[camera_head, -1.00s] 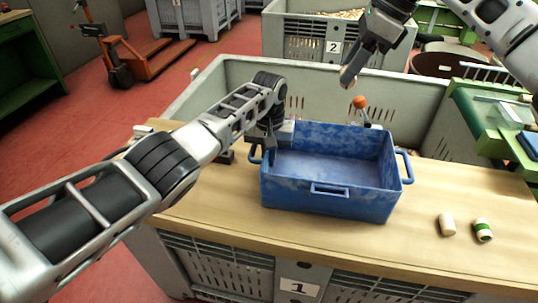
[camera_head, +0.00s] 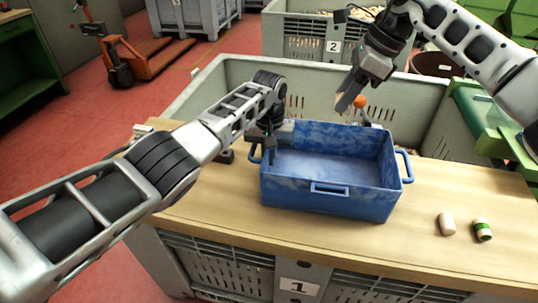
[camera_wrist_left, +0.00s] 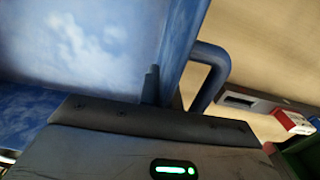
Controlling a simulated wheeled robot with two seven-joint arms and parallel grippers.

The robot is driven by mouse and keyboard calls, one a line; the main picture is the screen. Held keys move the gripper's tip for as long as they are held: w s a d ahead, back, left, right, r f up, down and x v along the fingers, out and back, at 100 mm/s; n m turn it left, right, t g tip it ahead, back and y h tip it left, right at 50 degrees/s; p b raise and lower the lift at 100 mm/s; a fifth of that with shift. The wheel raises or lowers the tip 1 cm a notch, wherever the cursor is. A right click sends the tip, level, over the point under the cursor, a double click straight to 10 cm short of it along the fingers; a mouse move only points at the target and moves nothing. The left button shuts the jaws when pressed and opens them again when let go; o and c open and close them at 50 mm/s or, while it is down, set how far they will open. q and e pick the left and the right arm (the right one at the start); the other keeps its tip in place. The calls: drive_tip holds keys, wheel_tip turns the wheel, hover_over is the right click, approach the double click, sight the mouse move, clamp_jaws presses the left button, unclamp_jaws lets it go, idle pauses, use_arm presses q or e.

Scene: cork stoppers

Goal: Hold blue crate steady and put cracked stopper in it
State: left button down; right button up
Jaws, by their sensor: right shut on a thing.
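The blue crate (camera_head: 330,189) stands upright on the wooden table. Its inside looks empty from the head camera. My left gripper (camera_head: 268,150) is at the crate's left wall, by the left handle. In the left wrist view, one dark finger (camera_wrist_left: 150,86) lies against the inside of the wall (camera_wrist_left: 182,45). The other finger is hidden, so its grip is unclear. My right gripper (camera_head: 344,102) is above the crate's back edge, pointing down, shut on a small tan stopper (camera_head: 339,98) mostly hidden by the fingers. I cannot make out a crack.
A plain stopper (camera_head: 447,224) and a green-banded stopper (camera_head: 482,230) stand on the table (camera_head: 425,258) right of the crate. An orange ball-topped thing (camera_head: 360,102) is behind the crate. A large grey bin (camera_head: 235,75) lies beyond the table.

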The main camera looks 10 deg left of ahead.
wheel_tip(320, 180, down, 7)
idle(0.8)
drive_tip(key=o, duration=1)
drive_tip(key=shift+o, duration=0.2)
drive_tip(key=shift+r, duration=0.1)
drive_tip(key=v, duration=1.2)
use_arm(q)
drive_tip(key=c, duration=1.5)
unclamp_jaws()
drive_tip(key=shift+c, duration=0.2)
